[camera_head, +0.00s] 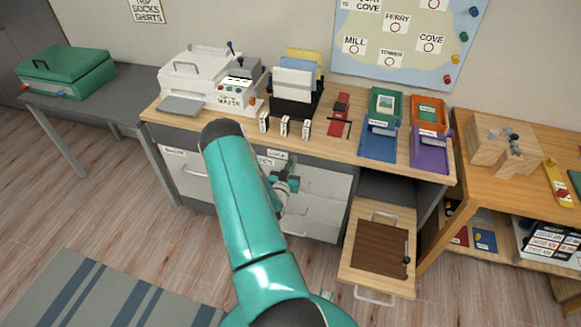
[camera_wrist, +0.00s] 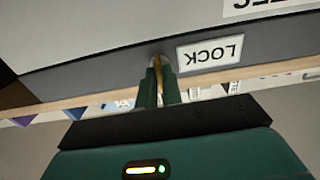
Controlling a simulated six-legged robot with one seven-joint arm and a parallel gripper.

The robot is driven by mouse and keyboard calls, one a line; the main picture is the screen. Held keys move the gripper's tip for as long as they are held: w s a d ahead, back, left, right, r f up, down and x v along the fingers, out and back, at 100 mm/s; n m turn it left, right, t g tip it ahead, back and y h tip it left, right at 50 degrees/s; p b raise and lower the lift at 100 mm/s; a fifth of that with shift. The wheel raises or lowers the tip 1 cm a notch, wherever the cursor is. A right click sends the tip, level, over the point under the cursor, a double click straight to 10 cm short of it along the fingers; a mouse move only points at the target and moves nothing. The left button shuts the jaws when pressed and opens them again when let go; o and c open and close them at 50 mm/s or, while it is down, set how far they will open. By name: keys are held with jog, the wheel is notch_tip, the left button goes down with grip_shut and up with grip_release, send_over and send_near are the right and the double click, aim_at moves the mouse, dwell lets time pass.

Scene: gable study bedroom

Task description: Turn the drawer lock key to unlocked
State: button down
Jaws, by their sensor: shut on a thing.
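The key (camera_wrist: 157,62) shows in the wrist view as a small brass-coloured piece between the two green fingers of my gripper (camera_wrist: 159,77). The fingers are shut on it, close against the grey strip of the desk front (camera_wrist: 110,72). A white LOCK label (camera_wrist: 210,53) sits beside the key and appears upside down in this view. The fingers hide most of the key, and I cannot tell its turn angle. In the head view my gripper (camera_head: 289,171) is at the desk front, next to the LOCK label (camera_head: 277,156); the key cannot be made out there.
White drawers (camera_head: 318,182) lie below and around my gripper. At the right, a wooden drawer or pull-out (camera_head: 349,262) with a brown panel juts out. The desk top (camera_head: 340,149) above carries a printer (camera_head: 195,78), file holder and trays. Open floor lies in front.

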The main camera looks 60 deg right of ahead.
jog(key=c, duration=1.6)
grip_release()
jog(key=shift+o, duration=0.2)
jog(key=s+a, duration=0.2)
jog(key=a, duration=1.1)
jog(key=shift+a, duration=0.35)
